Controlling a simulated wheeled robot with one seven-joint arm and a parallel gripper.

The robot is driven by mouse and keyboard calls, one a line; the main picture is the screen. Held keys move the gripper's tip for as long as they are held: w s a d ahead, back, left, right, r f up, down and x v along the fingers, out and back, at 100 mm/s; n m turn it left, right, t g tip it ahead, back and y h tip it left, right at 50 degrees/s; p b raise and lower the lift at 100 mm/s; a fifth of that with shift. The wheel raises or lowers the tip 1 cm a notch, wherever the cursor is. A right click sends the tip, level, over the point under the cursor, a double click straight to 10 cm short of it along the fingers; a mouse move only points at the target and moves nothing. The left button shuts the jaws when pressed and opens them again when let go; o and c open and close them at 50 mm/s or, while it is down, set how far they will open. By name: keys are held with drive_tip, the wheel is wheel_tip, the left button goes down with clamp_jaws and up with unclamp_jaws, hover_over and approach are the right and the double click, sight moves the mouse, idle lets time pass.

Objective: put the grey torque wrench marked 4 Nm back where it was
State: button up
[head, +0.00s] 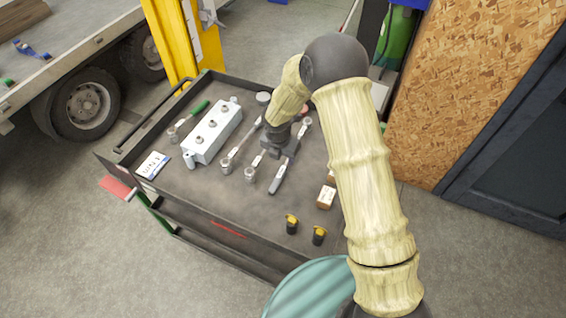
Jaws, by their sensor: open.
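Several wrenches lie on the dark top of a tool trolley (190,196). One long grey wrench (240,141) lies left of my gripper, another (281,175) lies to its right, and a short one (253,169) is between them. Their markings are too small to read, so I cannot tell which is the 4 Nm one. My gripper (272,151) is open, pointing down low over or among these wrenches. It partly hides them; I cannot tell whether it touches any. A green-handled wrench (189,119) lies farther left.
A light grey block (212,131) with several round studs stands left of the wrenches. A white card (152,165) lies by the left edge. Two yellow-and-black parts (292,223) and small boxes (326,197) stand at the right. The front middle is clear.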

drive_tip(key=r, duration=0.3)
drive_tip(key=s+r, duration=0.1)
drive_tip(key=r, duration=0.1)
drive_tip(key=shift+a+r, duration=0.15)
drive_tip(key=shift+a, duration=0.05)
drive_tip(key=shift+w, duration=0.1)
drive_tip(key=s+d+r+m, duration=0.6)
drive_tip(key=s+d+m, duration=0.3)
drive_tip(key=m, duration=0.7)
drive_tip(key=s+d+r+m, duration=0.7)
drive_tip(key=d+m, duration=0.5)
drive_tip(key=m, duration=0.4)
drive_tip(key=s, duration=0.2)
drive_tip(key=shift+s+r+t+y, duration=0.3)
drive_tip(key=shift+t, duration=0.1)
